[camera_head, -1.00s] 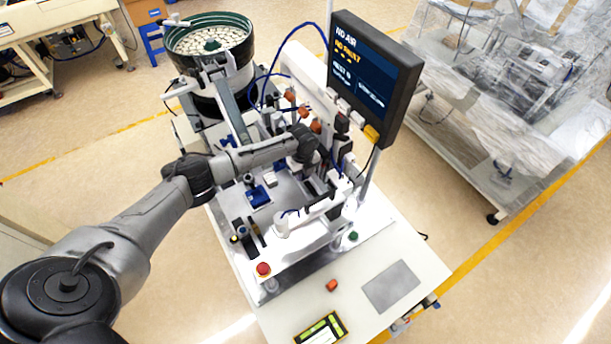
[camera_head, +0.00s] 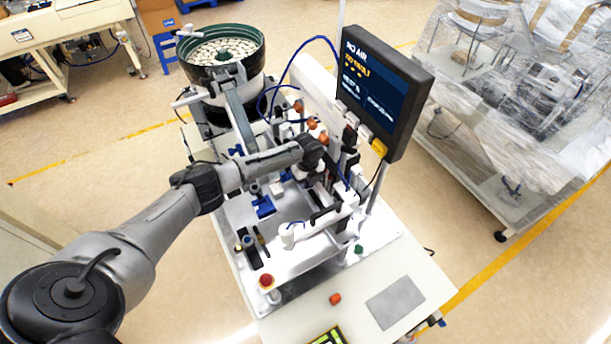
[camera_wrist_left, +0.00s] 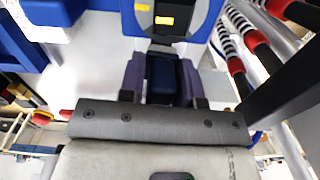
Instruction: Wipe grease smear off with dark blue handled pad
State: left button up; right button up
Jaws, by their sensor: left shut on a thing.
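My left gripper (camera_wrist_left: 161,82) is shut on the dark blue handle (camera_wrist_left: 160,72) of the pad, which sits between its two dark fingers in the left wrist view. The pad's wiping face is hidden, so I cannot tell whether it touches a surface. In the head view my left arm reaches over the feeder machine, and its gripper (camera_head: 316,178) is down among the fixtures and mostly hidden. I cannot make out the grease smear in either view. My right gripper is not in view.
The green-rimmed bowl feeder (camera_head: 255,62) stands behind the arm. The monitor (camera_head: 383,90) rises to the right of the gripper. A blue block (camera_head: 264,206) and a red button (camera_head: 266,281) are on the machine.

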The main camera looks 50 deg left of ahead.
aim_at(324, 205)
pick_arm(q)
jog(key=shift+s+d+p, duration=0.25)
jog(key=shift+d+p, duration=0.2)
jog(key=shift+d, duration=0.4)
jog(key=shift+s+d+p, duration=0.1)
jog(key=shift+d+p, duration=0.3)
jog(key=shift+d, duration=0.1)
jog(key=shift+s+d+p, duration=0.2)
jog(key=shift+d+p, duration=0.3)
jog(key=shift+d, duration=0.25)
jog(key=shift+s+d+p, duration=0.15)
jog(key=shift+d+p, duration=0.3)
jog(key=shift+d, duration=0.25)
jog(key=shift+s+d+f+p, duration=0.15)
jog(key=shift+d+p, duration=0.3)
jog(key=shift+d, duration=0.5)
jog(key=shift+s+d+r+p, duration=0.15)
jog(key=shift+d+p, duration=0.15)
jog(key=shift+d, duration=0.2)
jog(key=shift+s+d+r+p, duration=0.15)
jog(key=shift+d+p, duration=0.15)
jog(key=shift+d, duration=0.15)
jog(key=shift+s+d+f, duration=0.15)
jog(key=shift+d, duration=0.45)
jog(key=shift+p, duration=0.35)
